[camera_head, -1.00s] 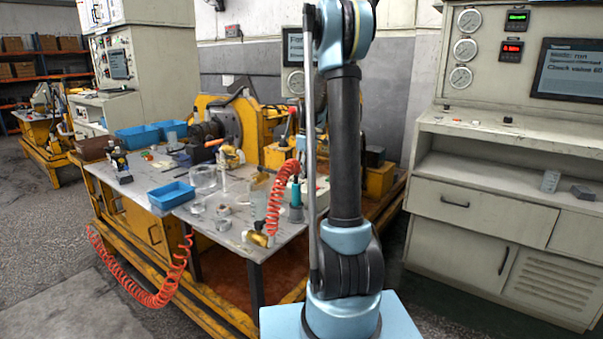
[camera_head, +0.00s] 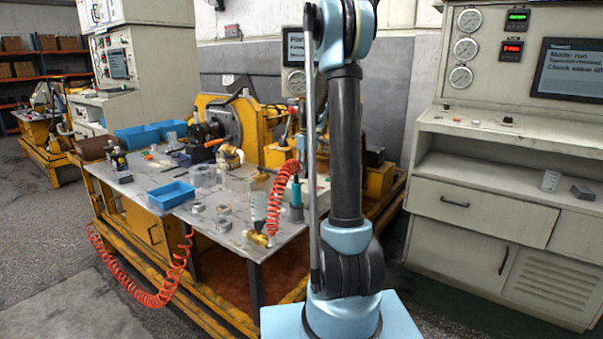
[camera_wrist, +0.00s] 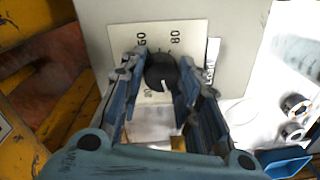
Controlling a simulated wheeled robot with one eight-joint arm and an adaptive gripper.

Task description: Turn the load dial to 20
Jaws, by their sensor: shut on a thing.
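The load dial (camera_wrist: 160,71) is a round black knob in the wrist view, on a pale scale plate (camera_wrist: 195,38) with the numbers 60, 80 and 20 legible. A white mark on the knob sits at its lower edge in the picture, a little right of the 20. My gripper (camera_wrist: 160,76) has one finger on each side of the knob and is shut on it. The fingers cover parts of the scale. In the head view my arm hides the dial and the gripper.
The workbench (camera_head: 227,232) holds blue trays (camera_head: 171,195), loose metal parts and a coiled red hose (camera_head: 281,195). A grey-white control cabinet (camera_head: 480,214) with gauges and a screen (camera_head: 568,70) stands at the right. Metal rings (camera_wrist: 294,106) lie near the wrist view's right edge.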

